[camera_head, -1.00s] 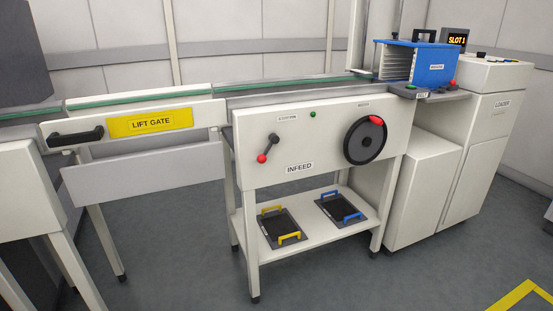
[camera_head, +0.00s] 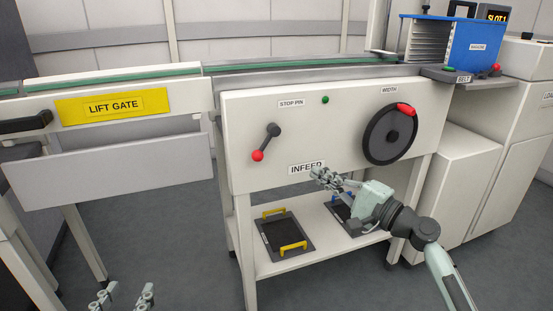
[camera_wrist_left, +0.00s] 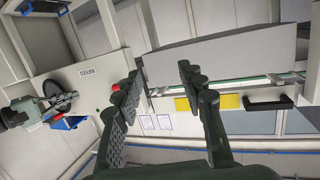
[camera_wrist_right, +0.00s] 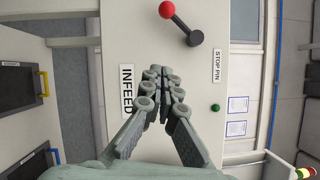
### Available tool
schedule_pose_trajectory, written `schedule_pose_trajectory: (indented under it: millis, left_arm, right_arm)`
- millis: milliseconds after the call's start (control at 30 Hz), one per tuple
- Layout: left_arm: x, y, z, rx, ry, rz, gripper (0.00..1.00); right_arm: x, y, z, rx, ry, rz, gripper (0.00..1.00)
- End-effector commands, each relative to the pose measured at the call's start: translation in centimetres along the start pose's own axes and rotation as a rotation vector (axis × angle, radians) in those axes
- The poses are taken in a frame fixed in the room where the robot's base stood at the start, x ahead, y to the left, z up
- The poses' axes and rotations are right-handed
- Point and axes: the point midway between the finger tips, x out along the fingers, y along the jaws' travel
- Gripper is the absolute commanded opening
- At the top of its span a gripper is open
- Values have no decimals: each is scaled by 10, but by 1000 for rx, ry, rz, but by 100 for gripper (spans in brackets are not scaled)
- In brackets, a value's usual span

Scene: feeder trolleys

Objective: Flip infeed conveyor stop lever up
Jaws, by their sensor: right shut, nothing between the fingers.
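The stop lever (camera_head: 266,142) is a dark arm with a red ball at its lower left end, on the white infeed panel (camera_head: 340,110) under the "STOP PIN" label. It slants downward. In the right wrist view the lever (camera_wrist_right: 182,22) shows at the top, beyond the fingertips. My right gripper (camera_head: 322,176) is shut and empty, in front of the panel's lower edge, right of and below the red ball and apart from it. My left gripper (camera_head: 122,298) is low at the bottom left; in the left wrist view its fingers (camera_wrist_left: 160,82) are spread with nothing between them.
A black handwheel (camera_head: 390,134) with a red knob is on the panel's right. A small green button (camera_head: 325,99) sits above. The lift gate (camera_head: 112,105) is at left. A shelf below holds trays with yellow (camera_head: 285,235) and blue handles. A blue magazine (camera_head: 470,45) stands at upper right.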

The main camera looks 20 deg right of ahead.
Motion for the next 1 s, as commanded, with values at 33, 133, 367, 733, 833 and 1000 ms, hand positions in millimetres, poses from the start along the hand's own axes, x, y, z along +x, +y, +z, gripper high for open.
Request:
schedule_pose_trajectory:
  millis: [33, 133, 367, 733, 833, 1000]
  left_arm:
    - [0, 0, 0, 0, 0, 0, 40]
    - [0, 0, 0, 0, -1, 0, 40]
    - [0, -2, 3, 2, -18, -4, 40]
    - [-6, -17, 35, 18, -172, -35, 40]
    - [-7, -20, 40, 20, -197, -41, 40]
    - [-19, -35, 67, 30, -340, -72, 40]
  right_arm:
    - [0, 0, 0, 0, 0, 0, 0]
    - [0, 0, 0, -1, 0, 1, 0]
    - [8, 0, 1, -1, -2, 1, 0]
    - [79, -2, 1, -1, -3, 0, 0]
    - [101, -1, 1, -1, -3, 0, 0]
    - [106, 0, 20, -2, -2, 3, 0]
